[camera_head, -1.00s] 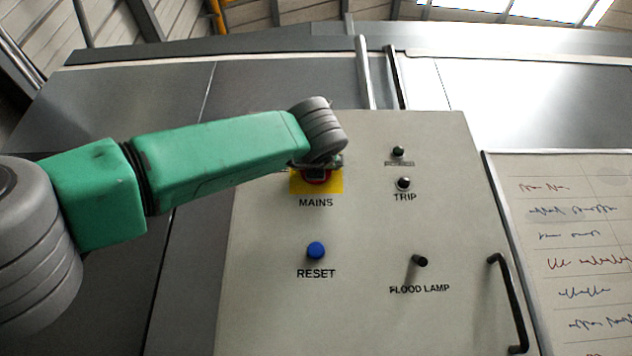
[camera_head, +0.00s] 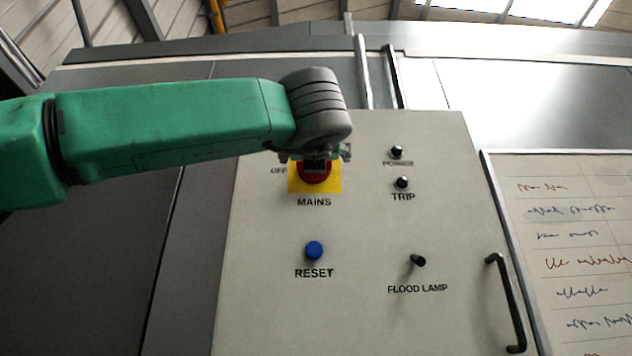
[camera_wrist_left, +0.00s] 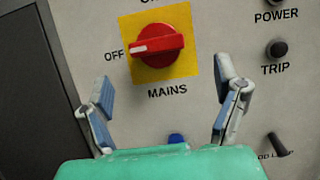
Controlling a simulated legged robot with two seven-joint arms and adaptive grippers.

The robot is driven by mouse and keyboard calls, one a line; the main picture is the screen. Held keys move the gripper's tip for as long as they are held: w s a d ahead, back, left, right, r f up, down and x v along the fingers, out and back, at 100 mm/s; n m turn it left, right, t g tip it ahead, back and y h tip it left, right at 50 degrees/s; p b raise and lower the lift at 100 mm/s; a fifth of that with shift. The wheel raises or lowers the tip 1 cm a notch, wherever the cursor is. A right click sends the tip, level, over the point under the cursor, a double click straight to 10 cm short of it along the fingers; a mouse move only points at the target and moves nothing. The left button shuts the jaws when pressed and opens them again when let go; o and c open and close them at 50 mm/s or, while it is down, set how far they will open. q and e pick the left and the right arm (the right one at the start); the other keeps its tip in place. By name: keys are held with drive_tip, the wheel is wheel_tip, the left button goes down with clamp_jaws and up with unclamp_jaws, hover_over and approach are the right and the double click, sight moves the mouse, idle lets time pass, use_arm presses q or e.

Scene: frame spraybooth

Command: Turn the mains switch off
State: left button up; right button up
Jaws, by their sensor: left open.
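The mains switch is a red rotary knob (camera_wrist_left: 157,46) on a yellow plate (camera_wrist_left: 182,68), above the MAINS label. In the left wrist view its white-marked end points left at the word OFF. The head view shows only part of the red knob (camera_head: 314,177), below my gripper. My left gripper (camera_head: 315,157) overlaps the top of the switch there. In the left wrist view my left gripper (camera_wrist_left: 165,82) is open and empty, its blue-grey fingers spread wide below and either side of the knob. I see no contact. My right gripper is out of view.
The grey panel (camera_head: 350,310) also carries a blue RESET button (camera_head: 314,250), a black FLOOD LAMP toggle (camera_head: 417,260), and POWER (camera_head: 396,152) and TRIP (camera_head: 402,183) fittings. A black handle (camera_head: 508,305) stands out at right. A whiteboard (camera_head: 590,250) is beyond it.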

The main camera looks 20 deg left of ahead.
use_arm(q)
drive_tip(key=shift+v, duration=1.85)
drive_tip(key=shift+w+f, duration=0.1)
